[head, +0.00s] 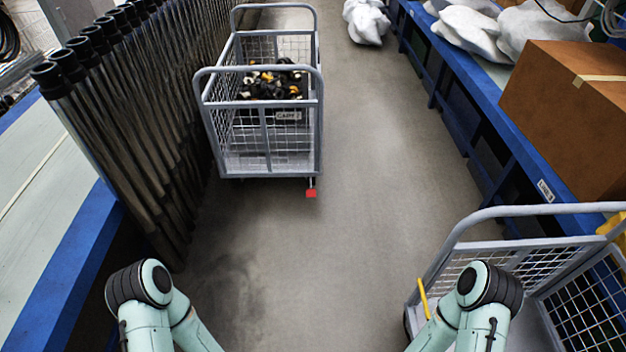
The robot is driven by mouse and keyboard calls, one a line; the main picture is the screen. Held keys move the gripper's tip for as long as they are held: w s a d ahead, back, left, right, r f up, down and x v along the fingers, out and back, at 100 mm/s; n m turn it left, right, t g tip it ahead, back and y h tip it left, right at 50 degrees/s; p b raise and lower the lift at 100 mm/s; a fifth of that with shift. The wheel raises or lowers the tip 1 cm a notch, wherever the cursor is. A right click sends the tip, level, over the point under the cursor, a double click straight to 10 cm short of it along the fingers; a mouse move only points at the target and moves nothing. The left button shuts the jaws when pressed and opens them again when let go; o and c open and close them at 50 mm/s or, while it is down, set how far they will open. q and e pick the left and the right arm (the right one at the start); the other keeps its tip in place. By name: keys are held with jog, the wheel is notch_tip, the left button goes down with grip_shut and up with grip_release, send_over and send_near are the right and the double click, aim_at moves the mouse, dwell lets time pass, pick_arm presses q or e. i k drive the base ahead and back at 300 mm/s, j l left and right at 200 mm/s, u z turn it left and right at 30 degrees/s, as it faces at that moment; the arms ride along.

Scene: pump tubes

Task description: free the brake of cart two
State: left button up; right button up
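A grey wire-mesh cart (265,147) stands in the aisle ahead, beside the row of tubes. I cannot tell from the markings which cart is cart two. Only parts of my two arms show at the bottom; neither gripper is in view.
Dark tubes (120,130) stand in a dense row along the left bench. A blue-framed bench on the right holds a brown box (570,115) and grey-white sacks (480,30). Another sack (366,22) lies on the floor far ahead. The middle of the aisle floor (360,190) is clear.

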aim_at(310, 193)
jog(key=i+j+z, duration=0.1)
jog(key=i, duration=0.35)
jog(key=i+j+z, duration=0.1)
jog(key=i+j, duration=0.15)
jog(key=i, duration=0.2)
jog(key=i+j+z, duration=0.1)
jog(key=i+j, duration=0.15)
jog(key=i, duration=0.15)
jog(key=i+j+z, duration=0.1)
jog(key=i, duration=0.4)
jog(key=i+j, duration=0.25)
jog(key=i, duration=0.25)
jog(key=i+j+z, duration=0.15)
jog(key=i, duration=0.35)
